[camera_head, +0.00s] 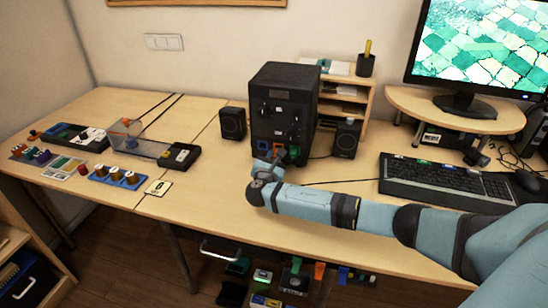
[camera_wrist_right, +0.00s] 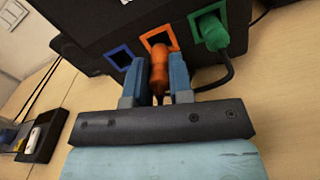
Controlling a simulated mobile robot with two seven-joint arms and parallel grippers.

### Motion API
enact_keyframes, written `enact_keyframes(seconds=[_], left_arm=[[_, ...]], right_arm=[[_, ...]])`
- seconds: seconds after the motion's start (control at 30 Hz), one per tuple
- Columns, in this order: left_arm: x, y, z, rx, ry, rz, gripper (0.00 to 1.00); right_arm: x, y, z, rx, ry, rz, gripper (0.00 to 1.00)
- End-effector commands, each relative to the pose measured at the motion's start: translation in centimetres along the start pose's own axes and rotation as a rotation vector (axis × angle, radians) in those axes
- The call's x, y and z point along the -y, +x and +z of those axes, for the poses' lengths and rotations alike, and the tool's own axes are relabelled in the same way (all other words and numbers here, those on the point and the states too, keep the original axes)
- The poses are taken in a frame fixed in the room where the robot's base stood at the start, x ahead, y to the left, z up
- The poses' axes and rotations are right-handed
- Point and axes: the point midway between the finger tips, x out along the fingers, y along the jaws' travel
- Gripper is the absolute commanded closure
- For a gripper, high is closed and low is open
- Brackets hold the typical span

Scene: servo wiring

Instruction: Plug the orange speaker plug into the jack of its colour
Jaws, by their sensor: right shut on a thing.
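The orange plug (camera_wrist_right: 159,68) is between the two blue-grey fingers of my right gripper (camera_wrist_right: 158,80), which is shut on it. The plug points at the orange-framed jack (camera_wrist_right: 147,40) on the black box (camera_head: 284,90). Its front end overlaps the frame in the right wrist view; I cannot tell whether it is inside. The jack's opening is partly hidden by the plug. In the head view my right gripper (camera_head: 272,164) is at the lower front of the box and hides most of the plug. My left gripper is not in view.
A blue-framed jack (camera_wrist_right: 120,57) is empty on the left. A green plug (camera_wrist_right: 214,34) with a black cable sits at the green jack on the right. Two small speakers (camera_head: 232,123) (camera_head: 347,138) flank the box. A keyboard (camera_head: 445,184) lies to the right.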

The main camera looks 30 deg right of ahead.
Motion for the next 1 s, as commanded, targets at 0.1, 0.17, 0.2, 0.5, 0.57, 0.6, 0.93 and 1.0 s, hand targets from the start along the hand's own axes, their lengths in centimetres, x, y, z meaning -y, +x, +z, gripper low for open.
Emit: enact_keyframes(seconds=[0.1, 0.17, 0.2, 0.5, 0.57, 0.6, 0.93, 1.0], left_arm=[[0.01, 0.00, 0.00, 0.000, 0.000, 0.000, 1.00], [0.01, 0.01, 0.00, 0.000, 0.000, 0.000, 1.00], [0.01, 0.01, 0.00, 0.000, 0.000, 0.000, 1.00], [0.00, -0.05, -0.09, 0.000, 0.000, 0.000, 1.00], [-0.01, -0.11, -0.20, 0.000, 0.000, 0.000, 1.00], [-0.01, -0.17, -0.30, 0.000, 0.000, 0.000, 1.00], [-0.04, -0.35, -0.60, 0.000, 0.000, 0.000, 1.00], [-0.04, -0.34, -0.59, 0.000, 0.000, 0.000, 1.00]], right_arm=[[0.01, 0.00, -0.02, 0.000, 0.000, 0.000, 1.00], [0.02, 0.01, -0.02, 0.000, 0.000, 0.000, 1.00], [0.02, 0.01, -0.02, 0.000, 0.000, 0.000, 1.00], [0.02, 0.00, 0.03, 0.000, 0.000, 0.000, 1.00], [0.01, 0.01, 0.06, 0.000, 0.000, 0.000, 1.00], [0.01, 0.00, 0.08, 0.000, 0.000, -0.001, 1.00], [0.05, 0.01, 0.01, 0.001, 0.000, 0.000, 1.00], [0.05, 0.01, 0.00, 0.001, 0.000, 0.000, 1.00]])
